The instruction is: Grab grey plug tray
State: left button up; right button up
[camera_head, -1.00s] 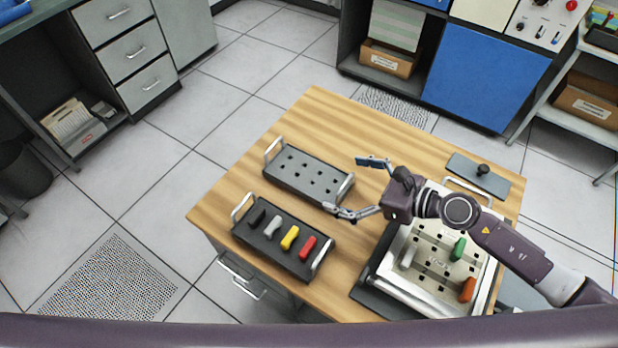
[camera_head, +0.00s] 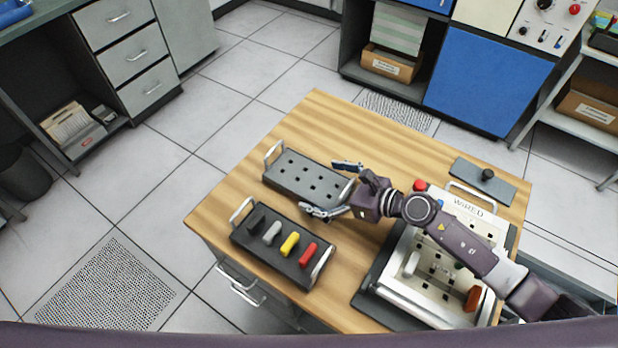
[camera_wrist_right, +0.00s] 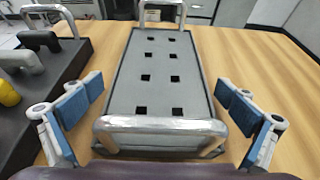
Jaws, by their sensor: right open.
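The grey plug tray (camera_head: 300,178) lies on the wooden table, with rows of square holes, no plugs in it, and a metal handle at each end. My right gripper (camera_head: 330,188) is open at the tray's right end. In the right wrist view the tray (camera_wrist_right: 160,80) runs away from me between the two blue-padded fingers (camera_wrist_right: 158,118). Its near handle (camera_wrist_right: 160,128) stands between the fingers, which are apart from it on both sides. My left gripper is not in view.
A black tray (camera_head: 247,250) with black, grey, yellow and red plugs stands close beside the grey tray. A white panel marked WIRED (camera_head: 400,290) lies under my right arm. A grey plate with a knob (camera_head: 500,184) is at the table's right. The far table edge is clear.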

jog(key=shift+w+a+f, duration=0.1)
jog(key=shift+w+a, duration=0.05)
jog(key=shift+a, duration=0.05)
jog(key=c, duration=1.4)
jog(key=shift+c, duration=1)
jog(key=shift+r, duration=0.2)
